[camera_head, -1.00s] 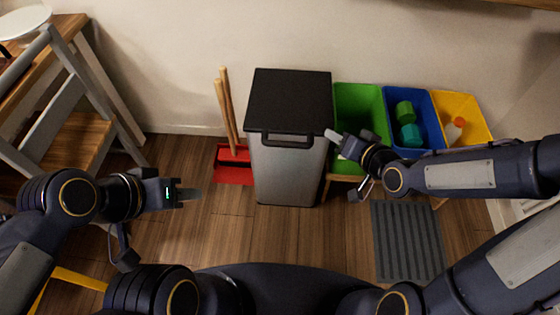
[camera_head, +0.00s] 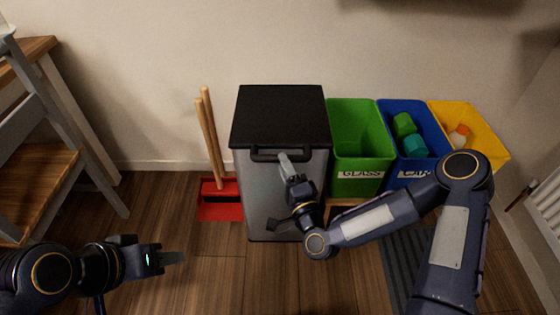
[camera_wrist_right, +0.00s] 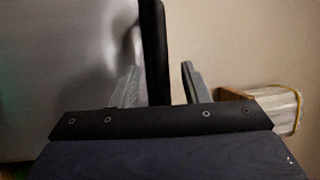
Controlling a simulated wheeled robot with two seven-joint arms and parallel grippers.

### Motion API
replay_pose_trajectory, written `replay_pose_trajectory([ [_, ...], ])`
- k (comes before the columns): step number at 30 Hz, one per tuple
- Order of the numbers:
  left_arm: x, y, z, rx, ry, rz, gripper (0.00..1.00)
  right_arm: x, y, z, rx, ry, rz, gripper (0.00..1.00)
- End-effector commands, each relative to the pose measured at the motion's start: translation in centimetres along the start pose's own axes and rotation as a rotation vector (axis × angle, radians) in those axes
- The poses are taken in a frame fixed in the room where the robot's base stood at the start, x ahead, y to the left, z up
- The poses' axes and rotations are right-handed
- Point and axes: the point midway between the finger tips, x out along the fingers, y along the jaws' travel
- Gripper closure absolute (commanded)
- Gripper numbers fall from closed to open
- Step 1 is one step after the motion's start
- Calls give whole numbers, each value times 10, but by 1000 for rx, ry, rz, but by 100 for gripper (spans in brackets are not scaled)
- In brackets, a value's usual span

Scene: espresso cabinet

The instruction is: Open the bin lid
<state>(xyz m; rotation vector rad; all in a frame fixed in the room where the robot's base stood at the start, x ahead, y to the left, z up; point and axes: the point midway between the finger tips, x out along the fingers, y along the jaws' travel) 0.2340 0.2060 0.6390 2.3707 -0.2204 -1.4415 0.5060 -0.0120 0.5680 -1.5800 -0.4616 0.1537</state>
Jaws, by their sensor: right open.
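The bin (camera_head: 262,190) is a tall metal box with a black lid (camera_head: 280,112), which is closed. A black bar handle (camera_head: 262,156) runs along the lid's front edge. My right gripper (camera_head: 287,164) is at the front of the bin, at the handle's right part. In the right wrist view the handle bar (camera_wrist_right: 154,50) stands between the two open fingers (camera_wrist_right: 160,86), with gaps on both sides. My left gripper (camera_head: 172,258) is low at the left, away from the bin; whether its fingers are apart is unclear.
A green bin (camera_head: 358,140), a blue bin (camera_head: 404,172) and a yellow bin (camera_head: 484,130) stand to the right. A red dustpan (camera_head: 220,211) with wooden sticks (camera_head: 211,135) is at the left. A wooden step stool (camera_head: 40,185) stands further left. Floor between is clear.

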Motion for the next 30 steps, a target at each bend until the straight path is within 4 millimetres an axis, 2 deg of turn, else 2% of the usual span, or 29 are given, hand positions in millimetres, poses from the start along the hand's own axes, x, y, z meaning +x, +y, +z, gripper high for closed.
replay_pose_trajectory([
  [6,4,-2,2,0,0,0,64,25,0,0,-2,-1,-1,59],
  [16,4,-2,2,0,0,0,64,30,0,0,-1,-1,2,59],
  [26,4,-2,2,0,0,0,64,30,0,0,-2,-1,2,100],
  [30,4,-2,2,0,0,0,64,30,0,0,-2,-1,2,100],
])
